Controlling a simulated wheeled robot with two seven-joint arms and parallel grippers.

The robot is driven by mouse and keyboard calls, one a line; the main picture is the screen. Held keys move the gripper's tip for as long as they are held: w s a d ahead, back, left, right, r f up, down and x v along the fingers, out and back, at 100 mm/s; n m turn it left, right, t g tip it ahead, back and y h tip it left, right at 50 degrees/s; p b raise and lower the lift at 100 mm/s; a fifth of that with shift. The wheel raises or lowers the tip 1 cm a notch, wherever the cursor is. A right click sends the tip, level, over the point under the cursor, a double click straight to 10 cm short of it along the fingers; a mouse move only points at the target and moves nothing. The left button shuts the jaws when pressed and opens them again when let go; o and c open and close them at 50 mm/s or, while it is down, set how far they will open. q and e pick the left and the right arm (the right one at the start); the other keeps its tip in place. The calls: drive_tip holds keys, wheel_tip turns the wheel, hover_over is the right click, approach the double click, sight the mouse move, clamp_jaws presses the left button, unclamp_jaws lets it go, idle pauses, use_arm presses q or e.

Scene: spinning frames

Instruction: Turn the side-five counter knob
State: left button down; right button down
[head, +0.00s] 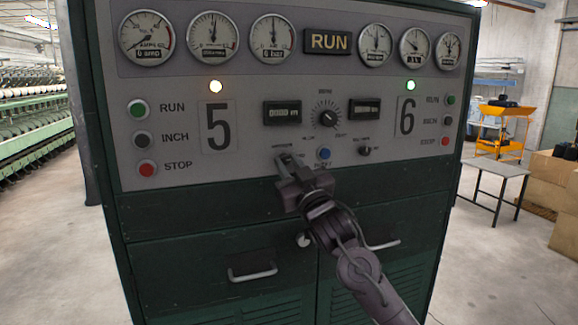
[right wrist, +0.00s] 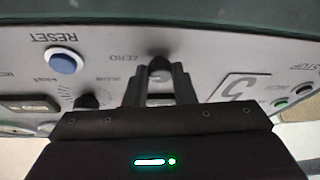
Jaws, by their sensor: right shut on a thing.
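The side-five counter knob (right wrist: 160,68) is a small dark knob low on the grey panel, below the left counter window (head: 282,112). In the head view my right gripper (head: 289,163) covers most of it. In the right wrist view the knob sits between the two fingers of my right gripper (right wrist: 159,80), which are shut on it. The word ZERO shows beside it. The knob's pointer direction cannot be made out. My left gripper is not in view.
A blue reset button (head: 323,154) and another small dark knob (head: 364,150) are right of the gripper. A larger selector dial (head: 327,115) is above. Drawer handles (head: 252,273) stick out below the panel. A small table (head: 493,168) stands right of the cabinet.

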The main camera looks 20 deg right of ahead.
drive_tip(key=shift+n, duration=0.4)
drive_tip(key=n+g+y, duration=0.1)
drive_tip(key=n+y, duration=0.1)
drive_tip(key=n, duration=0.3)
drive_tip(key=shift+d+r+p, duration=0.1)
drive_tip(key=shift+d+p, duration=0.05)
drive_tip(key=shift+p, duration=0.25)
drive_tip(key=n+g+y, duration=0.1)
drive_tip(key=n, duration=0.2)
drive_tip(key=n+g+y+p, duration=0.1)
drive_tip(key=n, duration=0.1)
drive_tip(key=shift+d+r+n, duration=0.1)
drive_tip(key=shift+r+n, duration=0.05)
drive_tip(key=shift+n, duration=0.25)
drive_tip(key=n+g+p, duration=0.1)
drive_tip(key=n, duration=0.1)
drive_tip(key=n+g, duration=0.1)
drive_tip(key=n, duration=0.1)
drive_tip(key=shift+r+n+p, duration=0.2)
drive_tip(key=shift+n+p, duration=0.2)
drive_tip(key=n, duration=0.2)
drive_tip(key=n+g+p, duration=0.1)
drive_tip(key=shift+n+g+h, duration=0.3)
drive_tip(key=shift+n, duration=0.1)
drive_tip(key=c, duration=2.2)
unclamp_jaws()
drive_tip(key=c, duration=1.2)
unclamp_jaws()
drive_tip(key=shift+p, duration=0.3)
